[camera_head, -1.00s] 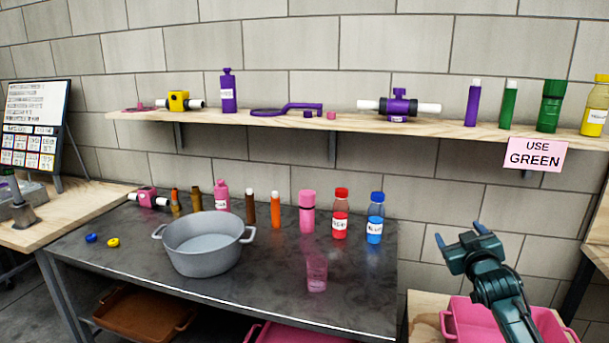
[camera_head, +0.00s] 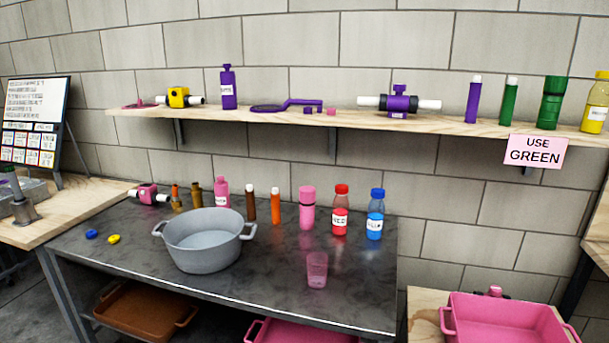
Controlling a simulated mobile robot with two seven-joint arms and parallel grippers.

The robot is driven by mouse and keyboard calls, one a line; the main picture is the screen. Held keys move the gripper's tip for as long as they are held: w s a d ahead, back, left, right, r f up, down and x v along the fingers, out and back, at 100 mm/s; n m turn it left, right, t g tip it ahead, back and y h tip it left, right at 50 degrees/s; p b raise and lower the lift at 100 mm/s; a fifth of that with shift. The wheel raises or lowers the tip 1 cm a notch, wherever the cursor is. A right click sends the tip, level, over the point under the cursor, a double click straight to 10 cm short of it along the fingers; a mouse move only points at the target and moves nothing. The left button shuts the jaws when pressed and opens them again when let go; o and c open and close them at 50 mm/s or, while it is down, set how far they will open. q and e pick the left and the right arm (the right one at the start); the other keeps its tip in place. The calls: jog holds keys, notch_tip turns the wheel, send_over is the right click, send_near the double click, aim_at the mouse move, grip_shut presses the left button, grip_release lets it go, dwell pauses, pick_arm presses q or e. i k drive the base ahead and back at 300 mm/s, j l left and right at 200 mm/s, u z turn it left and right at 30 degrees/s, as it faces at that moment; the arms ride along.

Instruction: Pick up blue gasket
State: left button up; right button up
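A grey two-handled pot (camera_head: 204,243) stands further right, apart from both. Nothing covers the blue gasket. Neither of my grippers shows in the head view now.
Several bottles, including a red one (camera_head: 340,211) and a blue one (camera_head: 375,215), line the table's back. A pink cup (camera_head: 317,270) stands front right. A wooden shelf (camera_head: 350,121) hangs above. A pink bin (camera_head: 503,318) is at lower right. The table's left front is clear.

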aim_at(91, 233)
jog(key=u, duration=2.1)
jog(key=i+u, duration=0.35)
jog(key=i, duration=2.5)
jog(key=i+z, duration=0.1)
jog(key=i, duration=0.65)
jog(key=i+j+z, duration=0.15)
jog(key=i, duration=0.6)
jog(key=i+z, duration=0.15)
jog(key=z, duration=1.5)
